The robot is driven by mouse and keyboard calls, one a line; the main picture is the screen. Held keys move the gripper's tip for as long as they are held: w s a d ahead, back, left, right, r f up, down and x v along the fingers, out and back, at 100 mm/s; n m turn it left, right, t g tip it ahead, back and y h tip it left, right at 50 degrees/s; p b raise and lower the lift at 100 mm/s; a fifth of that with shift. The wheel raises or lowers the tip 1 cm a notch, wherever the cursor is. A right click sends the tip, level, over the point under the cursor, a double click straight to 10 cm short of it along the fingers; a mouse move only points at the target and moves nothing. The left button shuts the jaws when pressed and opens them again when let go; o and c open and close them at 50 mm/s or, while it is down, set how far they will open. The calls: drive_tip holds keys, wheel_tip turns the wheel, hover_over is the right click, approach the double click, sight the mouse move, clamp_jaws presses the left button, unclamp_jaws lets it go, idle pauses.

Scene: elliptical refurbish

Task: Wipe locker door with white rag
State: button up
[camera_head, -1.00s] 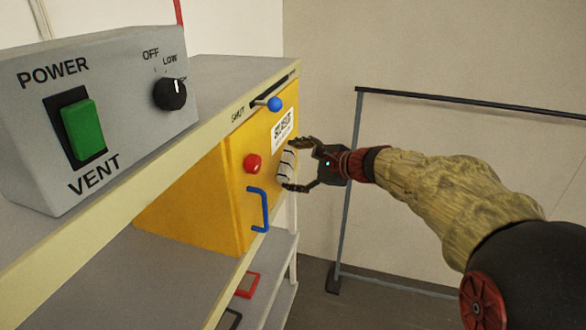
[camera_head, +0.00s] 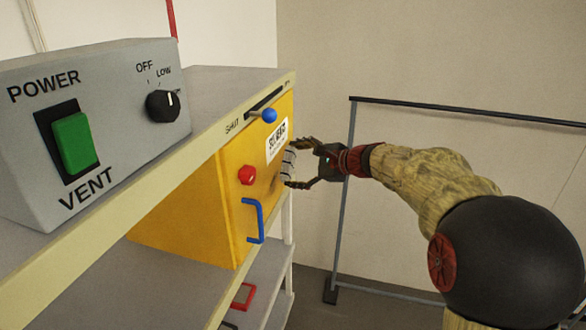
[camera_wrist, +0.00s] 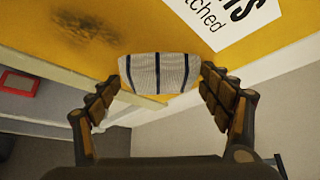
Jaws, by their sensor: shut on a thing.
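The yellow locker door (camera_head: 234,222) has a blue handle, a red round knob, a white label and a blue-tipped slider above. A dark smudge (camera_wrist: 88,30) marks the door at upper left in the wrist view. The white rag (camera_wrist: 160,72), pale with dark stripes, is between the fingers of my gripper (camera_wrist: 162,80). My gripper (camera_head: 293,163) is shut on the rag at the door's right edge in the head view. The rag is close to the yellow surface; I cannot tell whether it touches. The fingers partly hide the rag in the head view.
A grey control box (camera_head: 95,125) with a green switch stands on the shelf top at left. A red-framed item (camera_head: 242,296) lies on the lower shelf. A metal frame (camera_head: 345,200) stands behind my arm. Floor shows between shelf and frame.

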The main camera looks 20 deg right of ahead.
sight(282, 174)
drive_tip(key=shift+w+d, duration=0.15)
drive_tip(key=shift+w, duration=0.1)
drive_tip(key=shift+b, duration=0.3)
drive_tip(key=shift+s+a+b, duration=0.5)
drive_tip(key=shift+s+a, duration=0.05)
drive_tip(key=shift+s, duration=0.25)
drive_tip(key=shift+s+a+b, duration=0.5)
drive_tip(key=shift+s+a, duration=0.05)
drive_tip(key=shift+s, duration=0.25)
drive_tip(key=shift+s+a+b, duration=0.5)
drive_tip(key=shift+s+a, duration=0.05)
drive_tip(key=shift+s, duration=0.25)
drive_tip(key=shift+s+a+b, duration=0.5)
drive_tip(key=shift+s+a, duration=0.25)
drive_tip(key=shift+s, duration=0.4)
drive_tip(key=shift+s+a+b, duration=0.45)
drive_tip(key=shift+s+a, duration=0.3)
drive_tip(key=shift+s, duration=0.35)
drive_tip(key=shift+s+a+b, duration=0.5)
drive_tip(key=shift+s+a, duration=0.25)
drive_tip(key=shift+s, duration=0.4)
drive_tip(key=shift+d, duration=0.1)
